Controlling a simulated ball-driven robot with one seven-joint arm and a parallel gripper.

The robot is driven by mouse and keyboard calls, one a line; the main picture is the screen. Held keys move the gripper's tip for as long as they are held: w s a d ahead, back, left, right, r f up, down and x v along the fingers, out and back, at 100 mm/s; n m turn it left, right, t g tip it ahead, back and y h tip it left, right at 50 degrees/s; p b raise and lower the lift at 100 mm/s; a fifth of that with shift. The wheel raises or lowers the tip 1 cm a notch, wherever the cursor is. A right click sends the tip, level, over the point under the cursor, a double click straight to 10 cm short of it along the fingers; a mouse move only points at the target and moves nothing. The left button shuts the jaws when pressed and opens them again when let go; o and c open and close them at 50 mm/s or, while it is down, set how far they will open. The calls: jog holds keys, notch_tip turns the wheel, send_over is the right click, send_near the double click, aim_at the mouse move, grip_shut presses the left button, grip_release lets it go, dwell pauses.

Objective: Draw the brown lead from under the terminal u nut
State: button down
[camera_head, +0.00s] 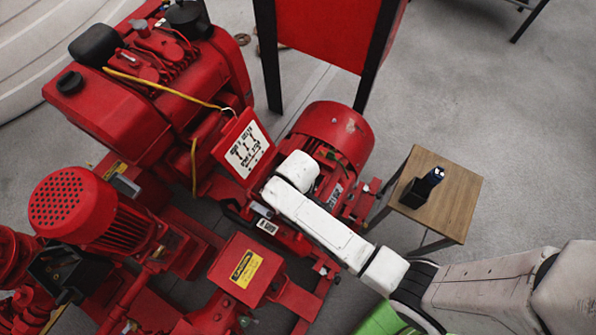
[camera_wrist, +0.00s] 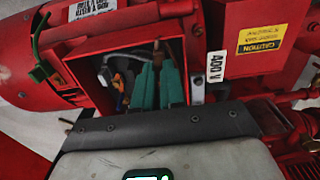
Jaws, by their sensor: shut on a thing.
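The open red terminal box (camera_wrist: 82,72) is in the upper middle of the wrist view. My gripper (camera_wrist: 159,66) reaches into it with two teal fingers, close together. A small brown piece, seemingly the brown lead (camera_wrist: 157,52), shows between the fingertips, and the fingers are shut on it. The terminal u nut cannot be made out; fingers and shadow cover that part. A pale lead (camera_wrist: 122,78) and dark parts show left of the fingers. In the head view the box is on the red motor (camera_head: 335,130), and my white arm hides the fingers.
A wooden side table (camera_head: 462,182) holding a dark block (camera_head: 422,188) stands right of the motor. A wiring-diagram plate (camera_head: 247,150) is left of my arm. The red engine (camera_head: 115,110) and a pump motor (camera_head: 75,205) fill the left. Grey floor is open at upper right.

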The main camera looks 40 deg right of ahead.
jog(key=shift+r+p, duration=2.6)
jog(key=shift+r, duration=0.15)
